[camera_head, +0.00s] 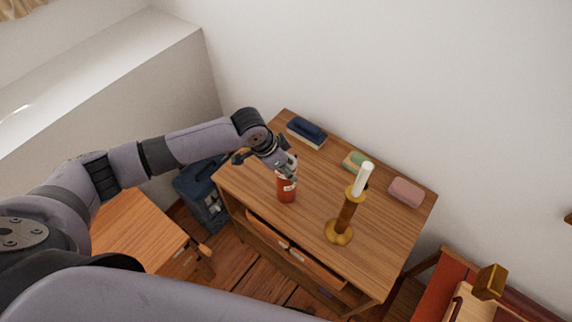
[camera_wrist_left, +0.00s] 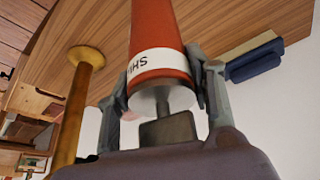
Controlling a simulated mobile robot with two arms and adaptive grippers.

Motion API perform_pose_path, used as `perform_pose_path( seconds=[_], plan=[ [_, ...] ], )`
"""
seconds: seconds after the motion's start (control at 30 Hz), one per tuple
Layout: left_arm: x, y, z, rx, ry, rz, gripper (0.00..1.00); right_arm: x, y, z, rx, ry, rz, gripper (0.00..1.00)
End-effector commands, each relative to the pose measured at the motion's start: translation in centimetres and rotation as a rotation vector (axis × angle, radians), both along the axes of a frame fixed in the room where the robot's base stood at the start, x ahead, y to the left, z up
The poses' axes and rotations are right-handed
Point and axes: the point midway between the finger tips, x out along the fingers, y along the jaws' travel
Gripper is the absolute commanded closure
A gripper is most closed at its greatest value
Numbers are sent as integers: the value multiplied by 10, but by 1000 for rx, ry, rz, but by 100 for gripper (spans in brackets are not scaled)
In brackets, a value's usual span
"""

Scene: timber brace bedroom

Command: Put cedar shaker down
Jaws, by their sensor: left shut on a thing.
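The cedar shaker (camera_head: 286,189) is a red-brown cylinder with a white label band and a pale end. My left gripper (camera_head: 288,172) is shut on it near its top end, over the left part of the wooden desk (camera_head: 310,171). In the left wrist view the shaker (camera_wrist_left: 158,35) sits between the two fingers of my left gripper (camera_wrist_left: 163,92), with part of its lettering visible. It looks roughly upright. I cannot tell whether its base touches the desktop. My right gripper is not in view.
A brass candlestick (camera_head: 347,215) with a white candle stands right of the shaker. A dark blue brush-like block (camera_head: 307,130), a green-and-tan block (camera_head: 355,161) and a pink block (camera_head: 406,192) lie along the back. The desk's front middle is clear. An open drawer (camera_head: 295,250) is below.

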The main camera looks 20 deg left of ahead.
Motion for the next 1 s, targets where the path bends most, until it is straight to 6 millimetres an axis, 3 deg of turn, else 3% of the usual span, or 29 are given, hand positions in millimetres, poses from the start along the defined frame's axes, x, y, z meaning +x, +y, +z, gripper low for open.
perform_pose_path(
  seconds=[0.2, 0.23, 0.3, 0.53, 0.83, 1.0],
  plan=[
    [0, 0, -2, -1, -1, 0, 100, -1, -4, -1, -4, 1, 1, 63],
    [0, 0, -2, -1, -1, 0, 50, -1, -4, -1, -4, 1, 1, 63],
    [0, 0, -2, -1, -1, 0, 46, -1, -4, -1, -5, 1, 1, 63],
    [0, 0, -2, 0, 0, 0, 31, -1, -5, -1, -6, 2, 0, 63],
    [0, 0, 0, 0, -1, 0, 31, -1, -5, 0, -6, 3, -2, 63],
    [-3, 5, 16, 0, -3, 0, 31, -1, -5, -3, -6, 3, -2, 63]
  ],
)
